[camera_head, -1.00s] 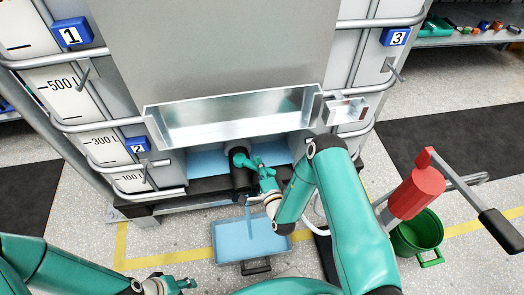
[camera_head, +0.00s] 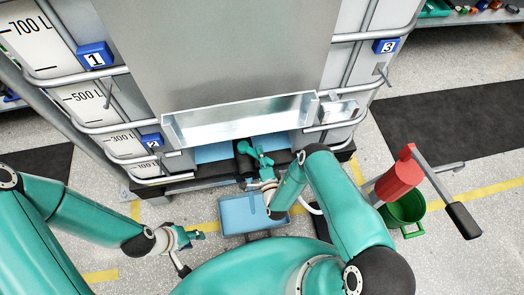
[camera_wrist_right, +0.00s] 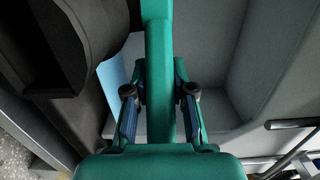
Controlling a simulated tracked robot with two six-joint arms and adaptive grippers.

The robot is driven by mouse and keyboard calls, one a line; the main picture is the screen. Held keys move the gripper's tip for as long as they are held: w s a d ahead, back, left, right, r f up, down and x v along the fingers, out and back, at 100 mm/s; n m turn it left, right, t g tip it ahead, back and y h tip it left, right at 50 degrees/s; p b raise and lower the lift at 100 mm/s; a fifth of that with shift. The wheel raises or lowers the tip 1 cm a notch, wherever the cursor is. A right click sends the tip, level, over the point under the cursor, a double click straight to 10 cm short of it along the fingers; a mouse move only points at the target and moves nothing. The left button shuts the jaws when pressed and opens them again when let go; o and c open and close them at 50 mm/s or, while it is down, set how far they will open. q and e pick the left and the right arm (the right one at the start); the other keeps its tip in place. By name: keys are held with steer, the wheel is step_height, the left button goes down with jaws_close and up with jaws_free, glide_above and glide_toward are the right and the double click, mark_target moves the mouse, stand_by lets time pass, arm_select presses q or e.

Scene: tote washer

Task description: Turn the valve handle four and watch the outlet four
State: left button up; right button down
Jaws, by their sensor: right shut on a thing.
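A black outlet valve (camera_head: 243,160) sticks out at the foot of the big grey tank, with a teal handle (camera_head: 261,155) on it. No number four label is readable. My right gripper (camera_head: 267,173) is at the handle; in the right wrist view its fingers (camera_wrist_right: 159,105) are shut on the teal handle bar (camera_wrist_right: 159,50). The black valve body (camera_wrist_right: 65,45) fills the upper left there. The outlet's mouth is mostly hidden, and I cannot tell whether liquid runs from it. My left gripper (camera_head: 193,238) hangs over the floor, left of the tray; its jaw opening is unclear.
A blue tray (camera_head: 237,212) sits on the floor below the valve. A metal trough (camera_head: 240,125) crosses the tank front above it. A green bucket (camera_head: 405,208) and a red cylinder with a lever (camera_head: 400,180) stand right. Number plates 1 (camera_head: 95,56), 2 (camera_head: 152,142) and 3 (camera_head: 386,46) show.

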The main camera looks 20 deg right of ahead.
steer(key=shift+s+d+f, duration=0.1)
steer(key=shift+d+f, duration=0.15)
steer(key=shift+d, duration=0.1)
steer(key=c, duration=1.1)
jaws_free()
steer(key=shift+o, duration=0.7)
steer(key=shift+a+r, duration=0.1)
steer(key=shift+a, duration=0.05)
steer(key=s, duration=0.7)
steer(key=shift+a, duration=0.4)
steer(key=shift+s, duration=0.1)
